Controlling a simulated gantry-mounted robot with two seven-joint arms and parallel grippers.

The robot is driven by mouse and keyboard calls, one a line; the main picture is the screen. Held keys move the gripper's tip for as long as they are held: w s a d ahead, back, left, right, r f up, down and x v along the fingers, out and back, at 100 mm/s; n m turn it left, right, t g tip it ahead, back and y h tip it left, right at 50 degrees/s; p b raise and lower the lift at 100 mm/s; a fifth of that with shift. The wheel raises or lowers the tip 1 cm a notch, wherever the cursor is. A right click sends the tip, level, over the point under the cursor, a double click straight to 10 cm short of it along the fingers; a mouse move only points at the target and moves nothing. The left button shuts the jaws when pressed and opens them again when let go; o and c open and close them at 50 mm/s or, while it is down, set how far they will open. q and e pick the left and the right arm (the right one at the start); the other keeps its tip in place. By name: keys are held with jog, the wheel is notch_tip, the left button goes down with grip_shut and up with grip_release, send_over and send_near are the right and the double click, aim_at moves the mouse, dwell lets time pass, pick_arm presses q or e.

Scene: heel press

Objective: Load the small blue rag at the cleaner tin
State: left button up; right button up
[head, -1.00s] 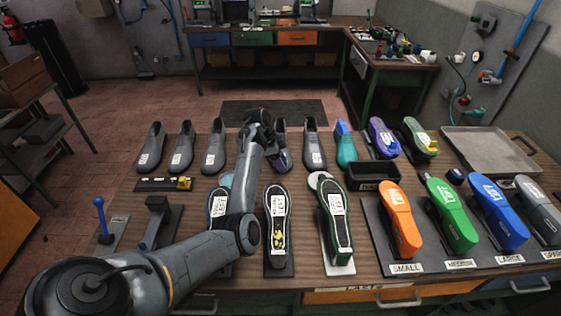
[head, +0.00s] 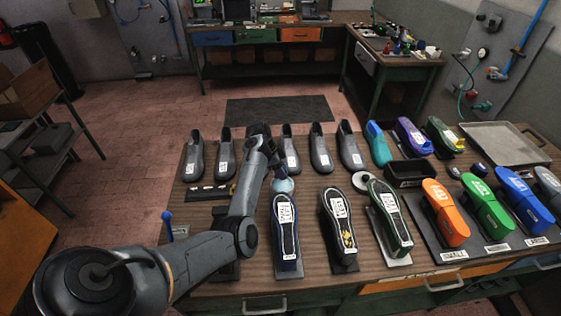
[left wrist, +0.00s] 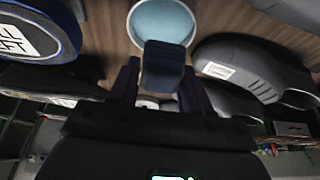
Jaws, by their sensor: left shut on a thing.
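The small blue rag (left wrist: 163,68) is a dark blue folded piece held between the fingers of my left gripper (left wrist: 160,88). In the head view my left gripper (head: 281,170) is at the back edge of the cleaner tin (head: 284,187). The tin is round, with a pale blue top. In the left wrist view the tin (left wrist: 162,20) lies just beyond the rag, and the rag overlaps its near rim. I cannot tell whether the rag touches it. My right gripper is not in view.
A row of grey shoes (head: 320,150) stands behind the tin. Upturned shoes on stands, including a blue-edged one (head: 285,225), are in front. A dark bin (head: 410,174) and coloured lasts (head: 447,212) stand to the right. A low dark rack (head: 205,193) lies left of my forearm.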

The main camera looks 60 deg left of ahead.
aim_at(286, 186)
pick_arm(q)
jog(key=shift+s+r, duration=0.15)
jog(key=shift+r, duration=0.05)
jog(key=shift+w+d+f, duration=0.2)
jog(key=shift+w+d, duration=0.15)
jog(key=shift+w, duration=0.15)
jog(key=shift+f+b, duration=0.3)
jog(key=shift+b, duration=0.05)
jog(key=shift+s+a+f+b, duration=0.1)
jog(key=shift+s+f+b, duration=0.1)
jog(key=shift+f+b, duration=0.45)
notch_tip(286, 186, down, 3)
jog(key=b, duration=0.2)
jog(key=shift+b, duration=0.4)
jog(key=shift+f+b, duration=0.3)
jog(key=shift+b, duration=0.05)
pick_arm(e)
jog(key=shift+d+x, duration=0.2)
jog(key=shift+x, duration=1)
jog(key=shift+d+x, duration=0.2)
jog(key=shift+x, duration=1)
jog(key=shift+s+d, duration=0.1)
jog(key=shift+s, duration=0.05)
pick_arm(q)
jog(key=shift+f, duration=0.5)
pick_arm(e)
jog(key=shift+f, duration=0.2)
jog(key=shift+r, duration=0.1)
